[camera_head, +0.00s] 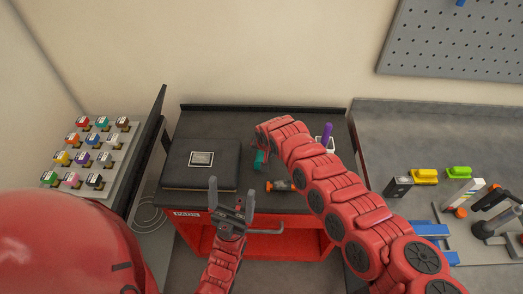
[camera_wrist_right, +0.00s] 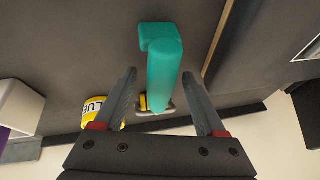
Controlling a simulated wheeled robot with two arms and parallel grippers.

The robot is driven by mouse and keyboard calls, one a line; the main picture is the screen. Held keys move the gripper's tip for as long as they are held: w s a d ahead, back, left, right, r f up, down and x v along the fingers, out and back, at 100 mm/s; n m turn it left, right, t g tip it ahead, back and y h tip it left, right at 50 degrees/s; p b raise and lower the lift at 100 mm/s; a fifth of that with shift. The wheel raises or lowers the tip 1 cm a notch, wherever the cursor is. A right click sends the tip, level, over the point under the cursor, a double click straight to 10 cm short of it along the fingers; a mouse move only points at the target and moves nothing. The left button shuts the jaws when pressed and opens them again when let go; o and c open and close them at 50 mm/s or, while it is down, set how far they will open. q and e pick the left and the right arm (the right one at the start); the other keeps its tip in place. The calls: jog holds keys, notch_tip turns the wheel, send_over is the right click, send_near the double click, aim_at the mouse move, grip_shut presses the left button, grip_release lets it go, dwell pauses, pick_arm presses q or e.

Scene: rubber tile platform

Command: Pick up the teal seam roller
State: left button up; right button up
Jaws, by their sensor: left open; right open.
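The teal seam roller (camera_head: 260,160) lies on the dark top of the red cart, partly hidden behind my right arm in the head view. In the right wrist view the teal roller (camera_wrist_right: 164,65) shows large, with its lower end between the two fingers of my right gripper (camera_wrist_right: 159,73). These fingers are open, with a gap on both sides of the roller. My right gripper's jaws are hidden by the arm in the head view. My left gripper (camera_head: 232,186) is open and empty, in front of the cart's front edge.
A black case (camera_head: 201,164) lies left of the roller on the cart. An orange and dark item (camera_head: 279,186) lies nearer the front edge. A purple item (camera_head: 327,132) stands at the right. A yellow glue pot (camera_wrist_right: 97,107) is beside the fingers in the wrist view.

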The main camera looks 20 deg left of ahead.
grip_shut()
dwell(0.3)
jog(key=shift+r, duration=0.2)
